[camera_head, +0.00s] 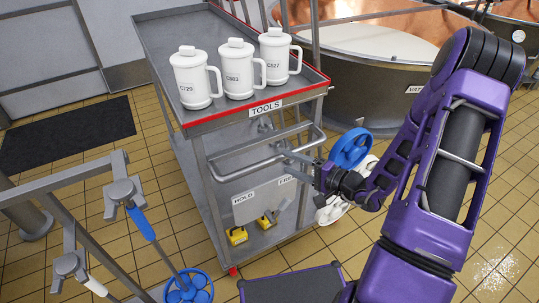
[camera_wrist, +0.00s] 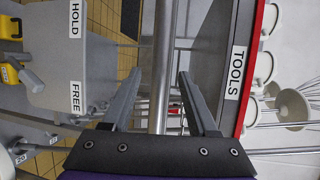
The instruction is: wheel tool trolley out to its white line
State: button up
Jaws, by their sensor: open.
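The grey metal tool trolley (camera_head: 213,160) stands in the middle of the head view, with a red front edge and a TOOLS label. Its push bar (camera_head: 262,158) runs across the near end. My gripper (camera_head: 284,154) is at that bar, open. In the wrist view my open fingers (camera_wrist: 160,75) lie either side of the bar (camera_wrist: 162,60), with gaps showing. Low on the trolley are HOLD and FREE labels and yellow pedals (camera_head: 237,236), which also show in the wrist view (camera_wrist: 10,75). I cannot make out a white line.
Three white lidded jugs (camera_head: 238,70) stand on the trolley top. A copper vat (camera_head: 365,75) is behind it on the right. A dark mat (camera_head: 68,135) and open tiled floor lie left of the trolley.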

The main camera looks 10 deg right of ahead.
jog(key=x, duration=0.8)
jog(key=shift+w+a, duration=0.1)
grip_shut()
dwell(1.2)
